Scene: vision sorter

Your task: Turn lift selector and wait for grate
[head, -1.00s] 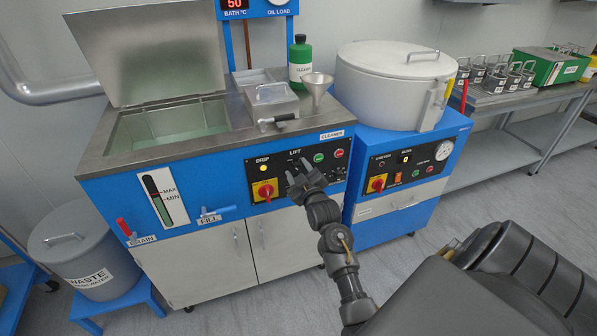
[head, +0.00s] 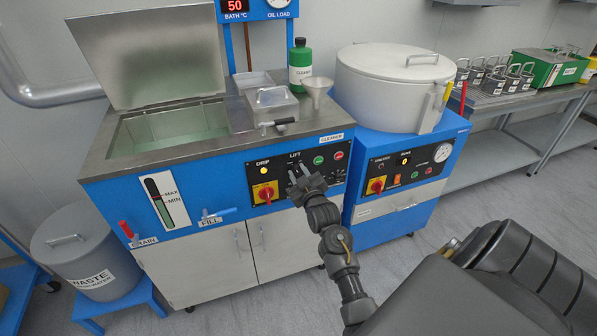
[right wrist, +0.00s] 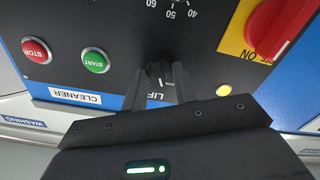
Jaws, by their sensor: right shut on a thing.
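The lift selector is a small dark knob (right wrist: 158,70) on the black control panel (head: 340,176) under the LIFT label. My right gripper (head: 299,172) is at the panel, its fingers shut around the knob in the right wrist view (right wrist: 161,77). In the head view the fingers mostly hide the knob. The cleaner's bath (head: 168,130) stands open with pale green liquid inside; I cannot clearly make out a grate in it. The yellow DRIP lamp (head: 267,193) is lit. My left gripper is not in view.
Green START (right wrist: 95,61) and red STOP (right wrist: 36,50) buttons and a red-yellow main switch (head: 266,194) flank the knob. A metal box (head: 273,103), green bottle (head: 300,64) and funnel (head: 317,91) stand on the top. A white round washer (head: 395,85) is to the right.

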